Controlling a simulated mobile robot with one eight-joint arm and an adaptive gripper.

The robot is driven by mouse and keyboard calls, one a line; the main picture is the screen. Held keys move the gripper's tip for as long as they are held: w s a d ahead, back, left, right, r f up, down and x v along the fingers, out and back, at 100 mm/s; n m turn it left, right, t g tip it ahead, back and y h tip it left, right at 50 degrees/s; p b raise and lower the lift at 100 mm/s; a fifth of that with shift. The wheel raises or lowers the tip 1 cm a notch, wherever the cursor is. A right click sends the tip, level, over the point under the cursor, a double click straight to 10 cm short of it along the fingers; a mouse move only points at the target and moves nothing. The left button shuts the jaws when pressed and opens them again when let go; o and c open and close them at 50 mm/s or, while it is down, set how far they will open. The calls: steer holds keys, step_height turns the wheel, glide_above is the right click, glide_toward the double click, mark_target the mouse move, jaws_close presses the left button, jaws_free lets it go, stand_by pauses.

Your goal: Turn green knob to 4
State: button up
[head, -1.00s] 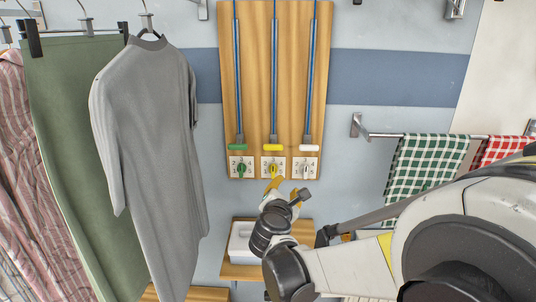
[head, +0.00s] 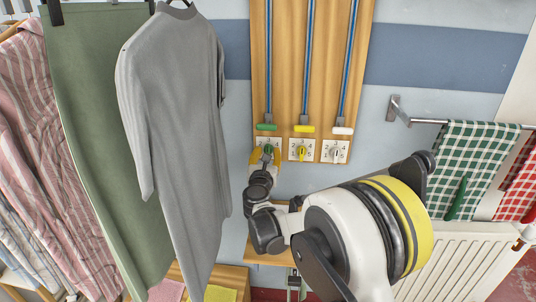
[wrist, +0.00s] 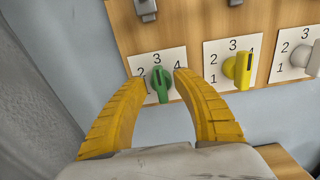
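The green knob (wrist: 160,86) sits on a white numbered plate on the wooden board, below the green-handled rod. In the wrist view its dark line points up, roughly towards the 3; the 4 is at upper right. My gripper (wrist: 161,80) is open, with one yellow finger on each side of the knob. I cannot tell whether either fingertip touches it. In the head view the green knob (head: 268,149) shows just above my gripper (head: 264,160), which partly covers its plate.
The yellow knob (wrist: 238,69) and the white knob (head: 335,153) are to the right on the same board (head: 283,60). A grey shirt (head: 175,130) hangs close on the left. A rail with checked towels (head: 465,160) is at the right.

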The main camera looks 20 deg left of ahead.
steer(key=shift+w+a, duration=0.1)
steer(key=shift+w, duration=0.5)
steer(key=shift+r, duration=0.1)
jaws_close()
steer(key=shift+m, duration=0.4)
steer(key=m, duration=0.5)
steer(key=shift+d+m, duration=0.25)
steer(key=shift+m, duration=0.15)
steer(key=m, duration=0.5)
steer(key=shift+d+f+b, duration=0.1)
steer(key=shift+f+b, duration=0.1)
steer(key=shift+b, duration=0.15)
